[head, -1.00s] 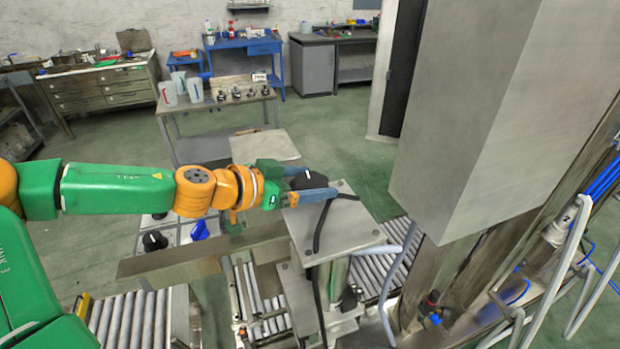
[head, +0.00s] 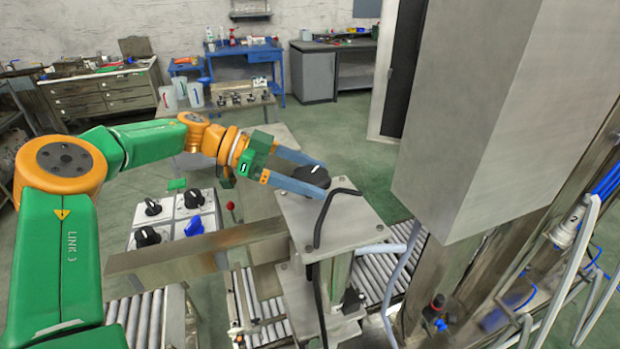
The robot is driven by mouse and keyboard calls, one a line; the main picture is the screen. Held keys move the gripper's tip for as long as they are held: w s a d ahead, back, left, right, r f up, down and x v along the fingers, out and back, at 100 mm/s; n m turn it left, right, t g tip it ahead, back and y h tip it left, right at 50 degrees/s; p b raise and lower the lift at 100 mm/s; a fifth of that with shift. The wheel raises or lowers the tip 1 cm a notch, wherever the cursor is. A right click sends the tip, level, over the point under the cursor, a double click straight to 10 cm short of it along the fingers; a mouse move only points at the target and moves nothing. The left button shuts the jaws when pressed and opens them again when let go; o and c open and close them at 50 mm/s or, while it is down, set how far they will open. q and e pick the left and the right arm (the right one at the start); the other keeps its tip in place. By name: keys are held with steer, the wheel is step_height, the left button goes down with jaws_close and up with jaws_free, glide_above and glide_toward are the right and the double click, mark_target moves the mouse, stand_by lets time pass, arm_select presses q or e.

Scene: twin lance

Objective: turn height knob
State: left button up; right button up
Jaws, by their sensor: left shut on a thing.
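The height knob (head: 311,176) is a black round knob with a white mark, on top of the grey metal stand (head: 345,215). My left gripper (head: 314,174) reaches in from the left and is shut on this knob, with one blue finger behind it and one in front. The front finger hides part of the knob's near side. My right gripper is not in view.
A panel (head: 182,222) with several black knobs and a blue one stands left of the stand. A metal beam (head: 195,250) and roller conveyors (head: 385,262) lie around the stand. A large grey box (head: 490,110) hangs close on the right. A black cable (head: 322,222) runs over the stand's top.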

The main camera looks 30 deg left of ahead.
arm_select(q)
steer(key=shift+g, duration=0.3)
steer(key=o, duration=1.1)
steer(key=b+v, duration=0.1)
steer(key=v, duration=0.6)
steer(key=shift+a, duration=0.1)
